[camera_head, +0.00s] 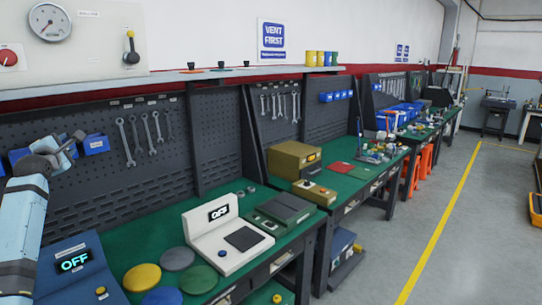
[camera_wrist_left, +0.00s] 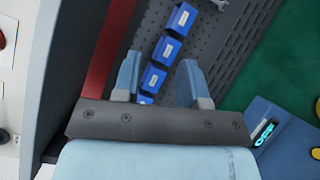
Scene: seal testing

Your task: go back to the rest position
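My left arm comes in from the left in the head view, and my left gripper (camera_head: 68,146) is raised in front of the dark pegboard, above the green bench. In the left wrist view the two fingers of the left gripper (camera_wrist_left: 160,60) stand apart with nothing held between them. Blue wall bins (camera_wrist_left: 166,48) show behind and between the fingers, apart from them as far as I can tell. My right arm and right gripper are in neither view.
Below the left arm, the green bench (camera_head: 135,246) holds a blue device (camera_head: 72,262) reading OFF, several coloured discs, a white device (camera_head: 228,233) reading OFF and a grey-green box (camera_head: 280,213). Wrenches (camera_head: 145,133) hang on the pegboard. Floor right of the benches is open.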

